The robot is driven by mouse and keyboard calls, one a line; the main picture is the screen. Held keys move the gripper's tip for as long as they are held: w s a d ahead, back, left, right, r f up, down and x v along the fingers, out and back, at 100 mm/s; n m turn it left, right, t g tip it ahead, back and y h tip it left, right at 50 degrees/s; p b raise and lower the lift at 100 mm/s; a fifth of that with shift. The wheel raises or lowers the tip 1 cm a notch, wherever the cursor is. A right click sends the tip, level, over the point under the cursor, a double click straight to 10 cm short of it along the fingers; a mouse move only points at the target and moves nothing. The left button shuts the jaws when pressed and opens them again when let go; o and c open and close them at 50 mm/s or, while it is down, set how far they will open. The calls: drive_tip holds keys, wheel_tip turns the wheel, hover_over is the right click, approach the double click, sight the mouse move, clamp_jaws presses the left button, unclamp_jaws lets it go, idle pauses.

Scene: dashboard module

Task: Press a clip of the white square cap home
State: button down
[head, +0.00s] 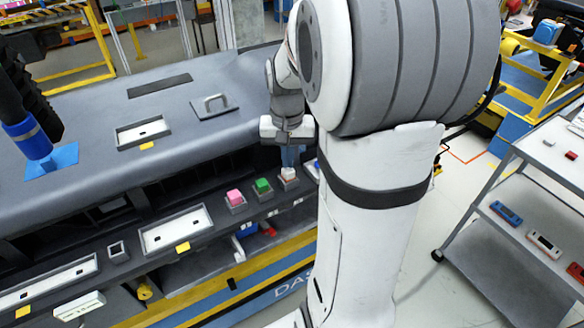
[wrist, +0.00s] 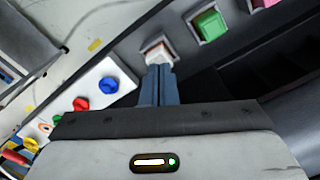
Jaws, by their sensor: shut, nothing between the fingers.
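The white square cap (head: 287,174) sits in a grey square socket at the right end of a row of three caps on the dashboard's front face. In the wrist view the white cap (wrist: 156,50) lies just beyond the fingertips, with a reddish-brown strip along its side. My gripper (head: 290,162) is shut and empty, its blue-grey fingers pointing down over this cap. In the wrist view the closed fingertips (wrist: 158,70) overlap the cap's near edge. I cannot tell whether they touch it. The clips themselves are too small to make out.
A green cap (head: 263,185) and a pink cap (head: 235,197) sit in sockets to the left. A white panel with blue (wrist: 109,85) and red (wrist: 81,104) knobs lies close by in the wrist view. A cart (head: 500,215) stands at right.

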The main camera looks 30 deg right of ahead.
drive_tip(key=shift+f+b, duration=0.6)
drive_tip(key=shift+f, duration=0.3)
drive_tip(key=shift+r, duration=0.1)
idle(0.7)
wheel_tip(320, 180, up, 8)
drive_tip(key=p, duration=0.6)
idle(0.3)
drive_tip(key=s+a+r+n+t+b, duration=0.1)
drive_tip(key=s+a+n, duration=0.4)
drive_tip(key=s+a, duration=0.6)
drive_tip(key=shift+s+r+t+b, duration=0.15)
drive_tip(key=shift+s+t+b, duration=0.6)
drive_tip(key=shift+t, duration=0.45)
